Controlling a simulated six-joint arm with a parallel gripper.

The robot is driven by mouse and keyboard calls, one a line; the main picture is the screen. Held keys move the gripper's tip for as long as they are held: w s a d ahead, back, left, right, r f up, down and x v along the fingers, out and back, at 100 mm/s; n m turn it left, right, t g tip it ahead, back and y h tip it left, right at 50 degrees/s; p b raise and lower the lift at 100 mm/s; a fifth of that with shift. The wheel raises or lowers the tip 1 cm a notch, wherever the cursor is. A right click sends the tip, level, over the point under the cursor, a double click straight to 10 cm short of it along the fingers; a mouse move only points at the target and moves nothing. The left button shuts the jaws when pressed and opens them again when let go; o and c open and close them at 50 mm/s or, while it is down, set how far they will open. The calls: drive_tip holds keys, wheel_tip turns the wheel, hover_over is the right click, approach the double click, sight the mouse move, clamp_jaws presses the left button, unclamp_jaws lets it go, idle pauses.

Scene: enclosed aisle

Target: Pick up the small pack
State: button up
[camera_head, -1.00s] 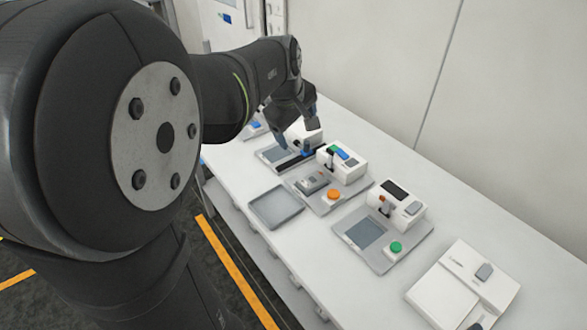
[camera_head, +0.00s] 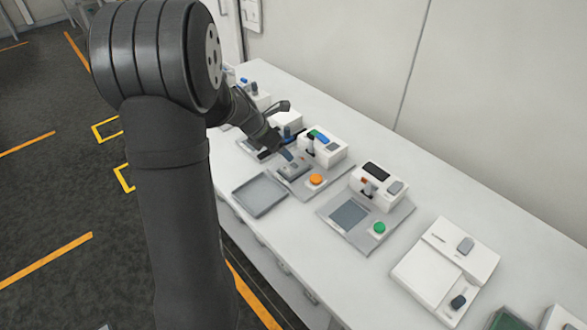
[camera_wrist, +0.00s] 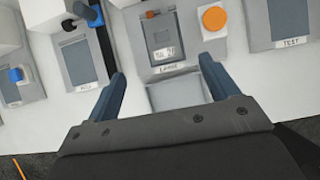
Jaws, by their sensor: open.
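A small grey pack (camera_head: 293,169) lies on the grey plate of the station with the orange button (camera_head: 316,180). In the wrist view the pack (camera_wrist: 164,32) is beyond the fingertips, roughly in line with the gap between them; its label is too blurred to read surely. My gripper (camera_head: 289,144) is open and empty, with blue-grey fingers. In the head view it is just behind and left of the pack. In the wrist view the fingers (camera_wrist: 162,70) are spread wide, apart from the pack. The exact height above the bench cannot be told.
An empty grey tray (camera_head: 260,194) lies at the bench's front edge. A white device (camera_head: 323,147) stands behind the pack. A station with a green button (camera_head: 379,228) is to the right. White boxes (camera_head: 445,268) lie farther right. A wall closes off the back.

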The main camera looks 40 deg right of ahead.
approach(293, 167)
drive_tip(key=x, duration=0.3)
drive_tip(key=shift+w+d, duration=0.2)
drive_tip(key=shift+d, duration=0.15)
drive_tip(key=shift+a+x, duration=0.2)
drive_tip(key=shift+x, duration=2.35)
drive_tip(key=shift+s, duration=0.15)
drive_tip(key=c, duration=1.2)
drive_tip(key=shift+c, duration=0.2)
